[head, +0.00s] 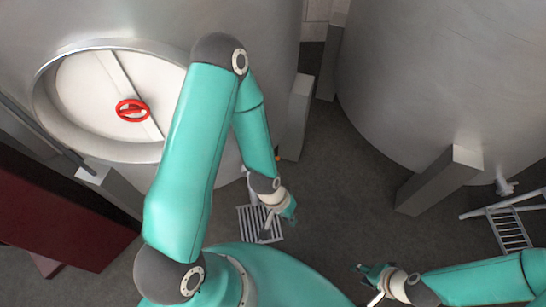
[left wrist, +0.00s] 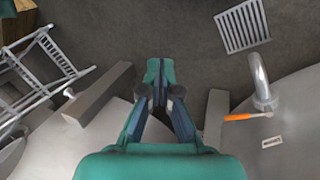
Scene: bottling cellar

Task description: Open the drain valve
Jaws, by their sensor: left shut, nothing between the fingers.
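The drain valve's orange lever (left wrist: 240,117) shows in the left wrist view at right, beside a bent metal pipe (left wrist: 260,80) against the tank. The lever lies roughly crosswise to the pipe in the picture. In the head view only a small orange bit (head: 277,154) shows beside my left arm; that arm hides most of the valve area. My left gripper (head: 283,217) hangs in front of the tank. In the left wrist view its fingertips (left wrist: 160,75) are together and empty, left of the lever and apart from it. My right gripper (head: 368,278) is at bottom right; its finger opening is unclear.
A floor grate (head: 248,222) lies below my left gripper. A tank (head: 265,35) with a round hatch and red handwheel (head: 132,110) stands at left, another tank (head: 430,80) at right. A metal frame (head: 508,225) stands far right. Bare floor (head: 345,190) lies between the tanks.

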